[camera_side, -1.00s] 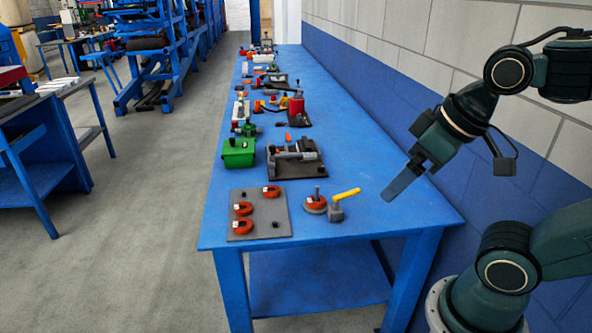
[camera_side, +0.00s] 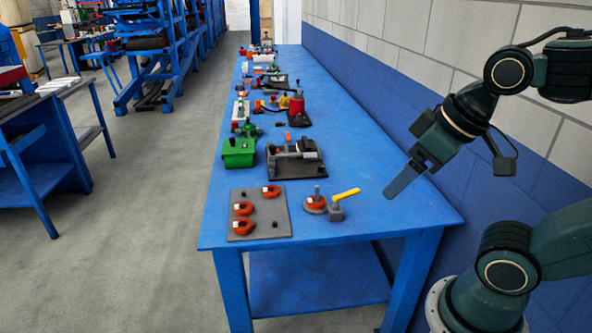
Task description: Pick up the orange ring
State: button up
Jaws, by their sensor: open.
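Several orange-red rings show in the side view. One ring (camera_side: 243,208) and another ring (camera_side: 243,228) lie on the left side of a grey panel (camera_side: 262,230) at the near end of the blue table. A third ring (camera_side: 271,191) lies near the panel's back right corner. A further orange-red round piece (camera_side: 315,204) sits right of the panel with an upright grey pin at it. My gripper (camera_side: 394,193) is in the air above the table's right edge, right of all the rings. It holds nothing that I can see; its finger gap is not visible from this side.
A grey block with a yellow handle (camera_side: 345,196) stands beside the pinned piece. Behind are a dark fixture (camera_side: 296,168), a green box (camera_side: 238,160) and a red cylinder (camera_side: 297,111). The blue table (camera_side: 400,222) is clear at right; a wall runs along its right side.

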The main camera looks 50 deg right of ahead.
jog(key=w+r+m+g, duration=0.1)
jog(key=w+m+g, duration=0.4)
jog(key=w, duration=1.8)
jog(key=w+f+m, duration=0.8)
jog(key=w+f, duration=0.9)
jog(key=shift+w+a+f+m+g, duration=0.3)
jog(key=shift+f, duration=0.05)
jog(key=shift+f, duration=0.1)
jog(key=shift+f, duration=4.2)
